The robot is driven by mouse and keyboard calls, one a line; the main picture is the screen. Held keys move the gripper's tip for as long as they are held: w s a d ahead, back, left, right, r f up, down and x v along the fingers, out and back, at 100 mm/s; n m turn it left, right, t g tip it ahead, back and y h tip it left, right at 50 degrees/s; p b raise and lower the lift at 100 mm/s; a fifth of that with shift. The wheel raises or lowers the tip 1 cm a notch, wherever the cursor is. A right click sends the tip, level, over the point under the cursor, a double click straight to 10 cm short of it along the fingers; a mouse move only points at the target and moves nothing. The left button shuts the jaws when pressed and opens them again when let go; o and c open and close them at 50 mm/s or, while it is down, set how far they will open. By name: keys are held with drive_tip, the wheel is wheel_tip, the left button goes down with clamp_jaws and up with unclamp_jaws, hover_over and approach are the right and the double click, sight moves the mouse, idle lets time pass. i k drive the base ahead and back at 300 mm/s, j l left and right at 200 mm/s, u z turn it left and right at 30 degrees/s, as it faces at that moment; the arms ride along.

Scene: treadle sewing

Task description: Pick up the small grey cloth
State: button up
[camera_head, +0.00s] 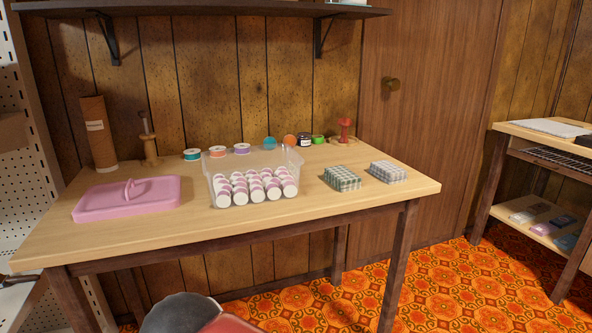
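A small grey checked cloth (388,173), folded into a block, lies on the right part of the wooden table (290,217). A similar green-grey checked cloth (342,179) lies just to its left, with a narrow gap between them. Nothing lies on top of the grey cloth. My gripper is not in view.
A clear bin (211,190) of white spools stands mid-table. Thread spools, a red stand (346,131) and a brown tube (98,134) line the back. The tabletop right of the cloths is clear. A shelf (200,10) hangs above.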

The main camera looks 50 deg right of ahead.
sight(387, 171)
drive_tip(key=z, duration=0.45)
drive_tip(key=l+z, duration=0.15)
drive_tip(key=z, duration=0.7)
drive_tip(key=i+z, duration=0.1)
drive_tip(key=z, duration=0.3)
drive_tip(key=l+z, duration=0.1)
drive_tip(key=z, duration=0.35)
